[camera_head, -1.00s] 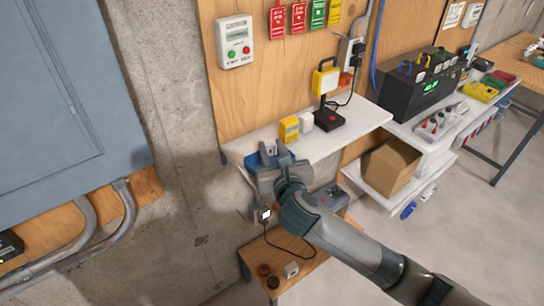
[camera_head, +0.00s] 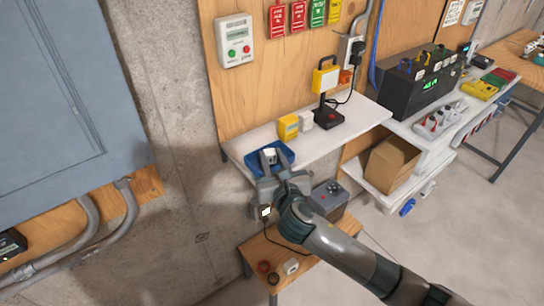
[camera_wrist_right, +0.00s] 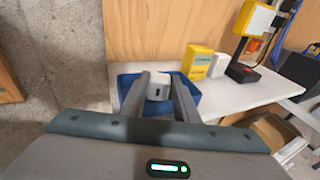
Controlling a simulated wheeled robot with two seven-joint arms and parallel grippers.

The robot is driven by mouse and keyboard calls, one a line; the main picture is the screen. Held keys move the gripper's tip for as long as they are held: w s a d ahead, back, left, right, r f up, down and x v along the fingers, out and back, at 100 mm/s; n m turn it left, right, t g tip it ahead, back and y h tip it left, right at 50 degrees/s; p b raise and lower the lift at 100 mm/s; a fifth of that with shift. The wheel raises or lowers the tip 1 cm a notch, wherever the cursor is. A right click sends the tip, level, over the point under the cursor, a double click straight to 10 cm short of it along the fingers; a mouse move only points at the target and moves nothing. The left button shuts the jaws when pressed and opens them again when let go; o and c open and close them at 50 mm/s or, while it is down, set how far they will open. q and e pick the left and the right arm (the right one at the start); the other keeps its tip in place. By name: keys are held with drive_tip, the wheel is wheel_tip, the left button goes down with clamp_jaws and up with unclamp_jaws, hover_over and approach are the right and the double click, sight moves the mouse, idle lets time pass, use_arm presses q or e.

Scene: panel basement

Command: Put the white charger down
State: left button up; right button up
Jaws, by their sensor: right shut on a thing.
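The white charger (camera_head: 269,155) is a small white block with a dark slot on its face. It also shows in the right wrist view (camera_wrist_right: 158,84), between my two fingertips. My right gripper (camera_head: 268,168) is shut on it, and it is at the blue tray (camera_head: 287,153) on the white shelf's left end. The tray's blue wall also shows in the wrist view (camera_wrist_right: 190,86). I cannot tell whether the charger touches the tray floor. My left gripper is not in view.
On the white shelf (camera_head: 335,139), a yellow box (camera_head: 288,127), a white block (camera_head: 306,121) and a black-based yellow lamp (camera_head: 326,80) stand right of the tray. A grey box (camera_head: 329,199) is behind my arm. A low wooden stand (camera_head: 258,250) is below.

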drive_tip(key=shift+f, duration=0.15)
drive_tip(key=o, duration=1.1)
drive_tip(key=shift+r, duration=0.75)
drive_tip(key=b+v, duration=0.3)
drive_tip(key=v, duration=0.9)
drive_tip(key=shift+d+f, duration=0.1)
drive_tip(key=shift+f, duration=0.05)
